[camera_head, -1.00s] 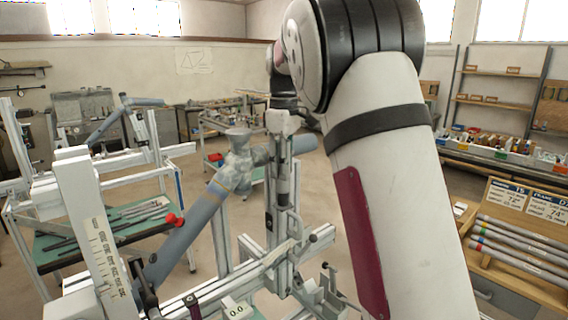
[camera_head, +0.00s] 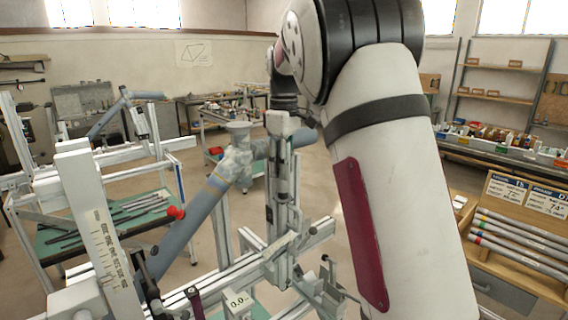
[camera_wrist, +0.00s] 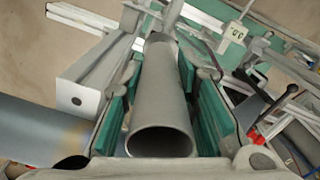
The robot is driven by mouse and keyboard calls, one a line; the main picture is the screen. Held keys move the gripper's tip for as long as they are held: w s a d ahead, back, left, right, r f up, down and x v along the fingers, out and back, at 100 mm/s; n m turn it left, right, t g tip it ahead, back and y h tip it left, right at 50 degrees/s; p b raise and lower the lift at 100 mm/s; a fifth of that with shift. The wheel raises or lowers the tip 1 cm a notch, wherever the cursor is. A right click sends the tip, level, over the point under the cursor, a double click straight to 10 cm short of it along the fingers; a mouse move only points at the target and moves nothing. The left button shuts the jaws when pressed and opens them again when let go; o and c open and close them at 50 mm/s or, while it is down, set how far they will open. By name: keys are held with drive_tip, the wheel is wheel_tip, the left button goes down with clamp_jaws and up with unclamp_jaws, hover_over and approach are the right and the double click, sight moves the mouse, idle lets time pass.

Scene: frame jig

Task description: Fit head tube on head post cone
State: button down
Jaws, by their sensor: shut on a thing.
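My gripper (camera_wrist: 163,72) is shut on the head tube (camera_wrist: 160,105), a plain grey tube lying between its green pads in the wrist view. The tube's open near end faces the camera, and its far end runs toward the jig's metalwork. In the head view my gripper (camera_head: 283,185) hangs upright beside the jig's light metal rails, and the tube in it is hard to make out. I cannot pick out the head post cone with certainty. Whether the tube's far end touches anything is hidden.
A blue-grey frame tube (camera_head: 190,232) slants up to a flared joint (camera_head: 238,155) left of my gripper. A large blue tube (camera_wrist: 35,130) is close at left in the wrist view. A white beam (camera_head: 95,215) stands at left. A tube rack (camera_head: 525,240) is at right.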

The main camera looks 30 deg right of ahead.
drive_tip(key=shift+f, duration=1)
drive_tip(key=c, duration=1.2)
unclamp_jaws()
drive_tip(key=shift+r, duration=0.1)
wheel_tip(320, 180, up, 12)
drive_tip(key=shift+f, duration=0.1)
